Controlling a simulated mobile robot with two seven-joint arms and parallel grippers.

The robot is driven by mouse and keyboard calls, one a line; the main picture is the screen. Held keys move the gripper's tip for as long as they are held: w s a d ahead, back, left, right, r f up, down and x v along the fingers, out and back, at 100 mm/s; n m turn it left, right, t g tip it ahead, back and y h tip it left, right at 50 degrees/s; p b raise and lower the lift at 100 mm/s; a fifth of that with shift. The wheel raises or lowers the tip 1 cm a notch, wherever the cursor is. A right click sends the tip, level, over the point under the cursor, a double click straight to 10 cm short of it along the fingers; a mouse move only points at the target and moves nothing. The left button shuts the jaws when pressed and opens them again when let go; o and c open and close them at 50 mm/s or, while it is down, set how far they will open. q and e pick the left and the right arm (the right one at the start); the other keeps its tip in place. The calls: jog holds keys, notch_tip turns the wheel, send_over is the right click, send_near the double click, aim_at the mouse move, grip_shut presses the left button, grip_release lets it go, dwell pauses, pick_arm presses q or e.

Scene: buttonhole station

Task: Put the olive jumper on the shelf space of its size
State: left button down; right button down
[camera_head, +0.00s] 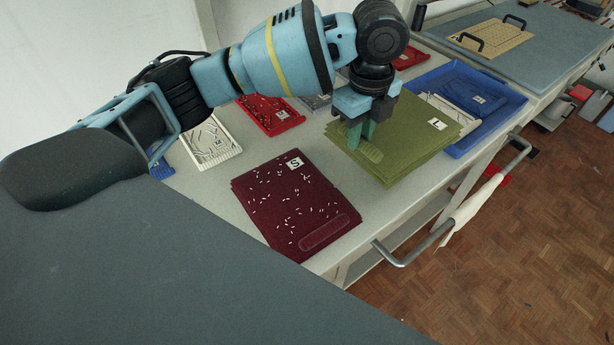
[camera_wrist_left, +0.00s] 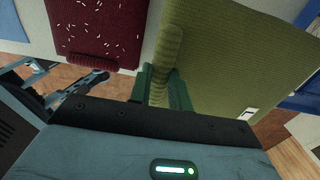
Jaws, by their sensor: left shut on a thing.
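The olive jumper (camera_head: 405,140) lies folded flat on the table, with a white tag marked L (camera_head: 437,124) near its right corner. My left gripper (camera_head: 360,138) comes down over its left side and is shut on a raised, rolled fold at its edge. In the left wrist view the green fingers (camera_wrist_left: 165,88) close around that fold, and the olive jumper (camera_wrist_left: 235,50) spreads away to the right. No shelf spaces show in these frames.
A folded maroon jumper (camera_head: 290,205) tagged S, with white bits on it, lies left of the olive one. Behind are a white tray (camera_head: 212,143), a red tray (camera_head: 268,115) and a blue tray (camera_head: 505,105). A metal handle (camera_head: 405,250) juts from the table's front.

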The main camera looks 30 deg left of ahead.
pick_arm(q)
send_over(350, 190)
jog(key=shift+f, duration=5)
jog(key=c, duration=1.3)
grip_release()
jog(key=shift+f, duration=0.1)
notch_tip(350, 190, up, 12)
jog(key=shift+r, duration=0.15)
